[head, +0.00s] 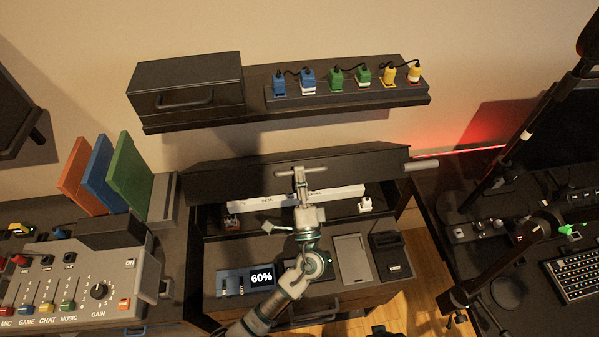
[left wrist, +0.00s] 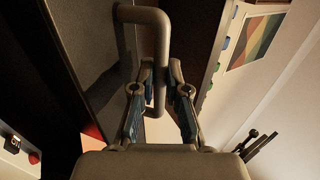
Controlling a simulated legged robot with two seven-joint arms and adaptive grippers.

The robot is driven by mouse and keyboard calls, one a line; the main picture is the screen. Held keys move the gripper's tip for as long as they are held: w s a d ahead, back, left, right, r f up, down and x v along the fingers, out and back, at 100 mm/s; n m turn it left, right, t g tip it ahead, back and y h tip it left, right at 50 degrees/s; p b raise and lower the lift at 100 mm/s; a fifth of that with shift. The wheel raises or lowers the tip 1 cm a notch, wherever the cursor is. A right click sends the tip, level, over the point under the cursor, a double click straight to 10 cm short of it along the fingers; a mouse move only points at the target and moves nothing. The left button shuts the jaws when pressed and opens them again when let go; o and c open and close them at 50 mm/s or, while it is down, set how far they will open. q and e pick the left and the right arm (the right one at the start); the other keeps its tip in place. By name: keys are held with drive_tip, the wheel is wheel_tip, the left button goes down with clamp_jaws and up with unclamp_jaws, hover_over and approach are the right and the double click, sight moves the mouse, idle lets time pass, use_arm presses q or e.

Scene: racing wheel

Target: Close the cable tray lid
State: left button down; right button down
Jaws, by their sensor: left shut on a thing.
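The cable tray (head: 215,222) is on the dark desk in the middle of the head view. Its dark lid (head: 230,172) is raised at the back, leaving the inside visible. A grey handle (head: 285,173) is on the lid; in the left wrist view the bent handle (left wrist: 157,25) runs down between the fingers. My left gripper (head: 300,187) is shut on this handle, and its fingers also show in the left wrist view (left wrist: 164,90). My arm hides part of the tray's middle. My right gripper is not in view.
Inside the tray are a white power strip (head: 260,203) and a white plug (head: 365,205). A shelf with several coloured plugs (head: 415,98) is above. An audio mixer (head: 75,285) is at left.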

use_arm(q)
drive_tip(key=shift+f, duration=0.35)
drive_tip(key=c, duration=1.5)
unclamp_jaws()
drive_tip(key=shift+o, duration=0.2)
drive_tip(key=shift+w, duration=0.15)
drive_tip(key=v, duration=1.2)
drive_tip(key=shift+d+r, duration=0.1)
